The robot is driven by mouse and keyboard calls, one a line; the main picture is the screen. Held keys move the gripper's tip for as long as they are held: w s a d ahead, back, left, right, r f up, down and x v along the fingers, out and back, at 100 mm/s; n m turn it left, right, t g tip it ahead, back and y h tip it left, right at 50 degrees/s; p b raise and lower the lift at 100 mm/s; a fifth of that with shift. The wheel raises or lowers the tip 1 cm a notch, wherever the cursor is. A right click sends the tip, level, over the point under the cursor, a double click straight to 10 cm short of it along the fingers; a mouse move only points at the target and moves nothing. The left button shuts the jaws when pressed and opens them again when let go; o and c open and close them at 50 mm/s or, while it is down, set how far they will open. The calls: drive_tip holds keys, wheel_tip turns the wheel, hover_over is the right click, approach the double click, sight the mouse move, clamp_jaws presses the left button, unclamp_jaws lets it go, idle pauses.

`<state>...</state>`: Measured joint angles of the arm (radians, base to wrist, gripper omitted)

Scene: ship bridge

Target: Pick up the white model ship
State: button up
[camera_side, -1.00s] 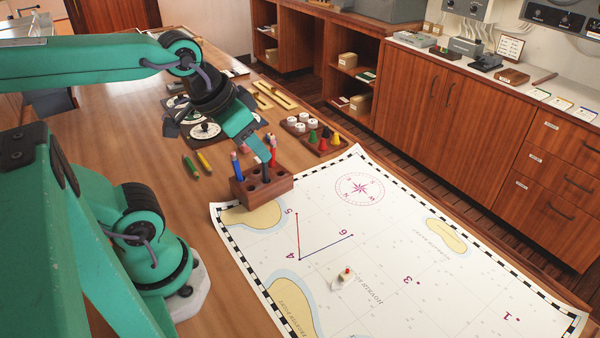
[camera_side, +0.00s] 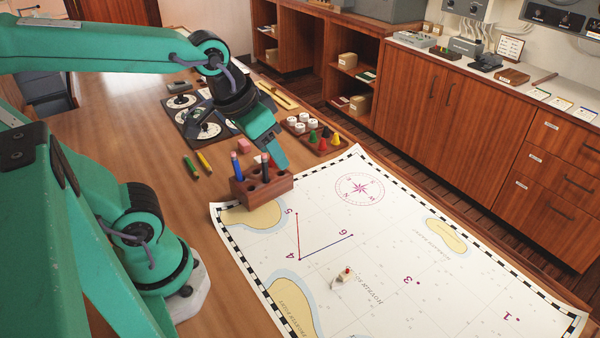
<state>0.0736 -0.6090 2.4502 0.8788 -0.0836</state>
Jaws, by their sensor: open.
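The small white model ship (camera_side: 343,279) sits on the sea chart (camera_side: 385,230), right of and below the blue line's lower end at the 4. It has a small red spot on top. My gripper (camera_side: 278,163) is up and to the left of the ship, well apart from it, just above or behind the wooden pen holder (camera_side: 262,188). It is open with nothing seen between its fingers. The gap between the fingers is hard to make out from this side.
The pen holder holds a blue marker (camera_side: 237,166) and a dark one. A tray of coloured pegs and white pieces (camera_side: 314,134) stands behind it. The chart around the ship is clear.

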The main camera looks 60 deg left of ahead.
drive_tip(key=w+d+f+g, duration=0.3)
drive_tip(key=w+d+f, duration=0.3)
drive_tip(key=d, duration=0.2)
drive_tip(key=g, duration=0.2)
hover_over(345, 274)
drive_tip(key=shift+n, duration=0.3)
wheel_tip(345, 274, down, 9)
drive_tip(key=shift+f, duration=0.2)
drive_tip(key=shift+f, duration=0.1)
drive_tip(key=shift+f, duration=1.2)
drive_tip(key=shift+f, duration=2.6)
clamp_jaws()
